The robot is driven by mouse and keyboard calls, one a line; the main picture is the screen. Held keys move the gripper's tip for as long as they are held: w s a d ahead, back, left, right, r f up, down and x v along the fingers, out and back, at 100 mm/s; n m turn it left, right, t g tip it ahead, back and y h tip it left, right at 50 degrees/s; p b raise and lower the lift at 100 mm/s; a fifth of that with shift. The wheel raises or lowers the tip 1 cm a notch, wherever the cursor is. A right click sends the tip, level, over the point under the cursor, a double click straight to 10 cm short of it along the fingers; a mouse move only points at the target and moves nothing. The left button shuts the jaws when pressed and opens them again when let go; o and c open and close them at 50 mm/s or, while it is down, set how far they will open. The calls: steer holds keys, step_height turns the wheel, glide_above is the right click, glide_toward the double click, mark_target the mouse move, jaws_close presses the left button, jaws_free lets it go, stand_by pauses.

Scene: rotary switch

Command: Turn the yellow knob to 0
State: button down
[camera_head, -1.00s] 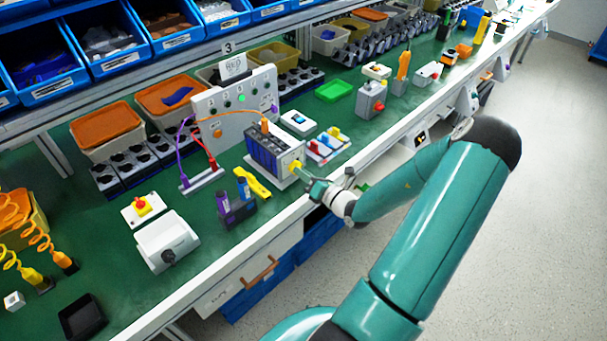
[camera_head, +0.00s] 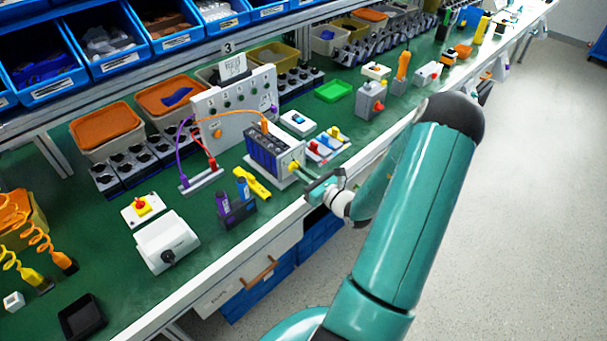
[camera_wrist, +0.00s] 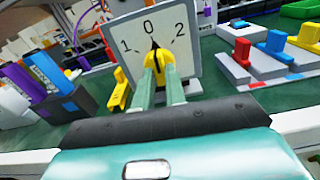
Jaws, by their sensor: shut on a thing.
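The yellow knob (camera_wrist: 157,62) sits on a white dial plate (camera_wrist: 183,40) marked 1, 0 and 2 in the wrist view. A dark pointer at the knob's top points up, close to the 0. My gripper (camera_wrist: 159,80) is shut on the knob, its two fingers covering the lower part of it. In the head view the rotary switch box (camera_head: 270,155) stands near the bench's front edge, and my gripper (camera_head: 300,170) reaches it from the front right. The knob is small there and partly hidden by the fingers.
A base with red, blue and yellow switches (camera_head: 322,145) stands to the right. A panel with cables (camera_head: 232,110) stands behind. The floor in front is clear.

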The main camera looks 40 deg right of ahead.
steer(key=shift+f+n, duration=0.1)
steer(key=shift+n, duration=0.2)
steer(key=c, duration=1.4)
jaws_free()
steer(key=shift+c, duration=0.2)
steer(key=s, duration=1.4)
steer(key=shift+d, duration=0.2)
steer(key=shift+w, duration=0.1)
